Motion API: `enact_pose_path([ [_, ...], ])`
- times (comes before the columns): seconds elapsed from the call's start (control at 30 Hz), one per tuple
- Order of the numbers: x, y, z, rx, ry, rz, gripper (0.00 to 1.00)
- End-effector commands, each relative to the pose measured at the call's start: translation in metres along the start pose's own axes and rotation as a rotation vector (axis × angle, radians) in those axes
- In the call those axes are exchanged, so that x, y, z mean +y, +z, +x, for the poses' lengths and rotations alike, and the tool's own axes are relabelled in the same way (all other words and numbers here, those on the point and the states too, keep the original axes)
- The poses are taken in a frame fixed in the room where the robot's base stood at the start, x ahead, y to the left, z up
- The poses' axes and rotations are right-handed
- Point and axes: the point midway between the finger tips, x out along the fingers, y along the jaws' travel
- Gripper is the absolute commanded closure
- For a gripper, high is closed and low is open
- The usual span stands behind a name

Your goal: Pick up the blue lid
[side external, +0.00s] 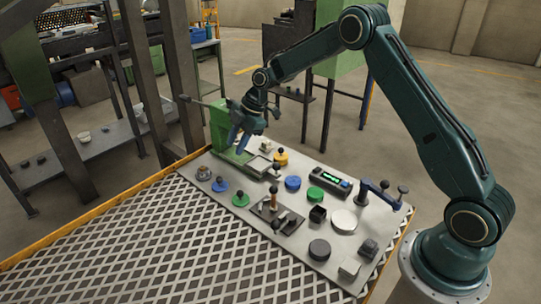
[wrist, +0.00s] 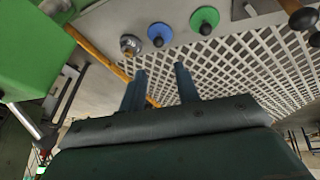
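The blue lid (side external: 220,185) is a flat disc with a dark knob, lying on the grey table plate near its left edge. In the wrist view the blue lid (wrist: 161,34) shows at the top, beyond my fingertips. My gripper (side external: 237,147) is raised above the plate, near the green block at its back edge. In the wrist view my gripper (wrist: 160,70) has its two fingers apart with nothing between them. It is not touching the lid.
A green lid (side external: 240,199) and a metal knobbed piece (side external: 203,173) flank the blue lid. A blue disc (side external: 293,183), yellow lid (side external: 281,158) and several other parts are farther right. A green block (side external: 220,125) with a lever stands behind. Lattice grating (side external: 150,240) lies in front.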

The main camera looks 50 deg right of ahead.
Motion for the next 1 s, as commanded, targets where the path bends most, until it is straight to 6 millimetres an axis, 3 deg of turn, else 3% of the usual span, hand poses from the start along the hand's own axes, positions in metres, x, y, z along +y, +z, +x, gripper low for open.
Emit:
enact_pose_path([
  [0.27, 0.000, 0.000, 0.013, 0.000, 0.000, 0.002, 0.68],
  [0.73, 0.000, 0.000, 0.077, -0.001, -0.001, 0.003, 0.68],
  [1.0, 0.001, 0.000, 0.086, -0.001, 0.002, 0.002, 0.68],
])
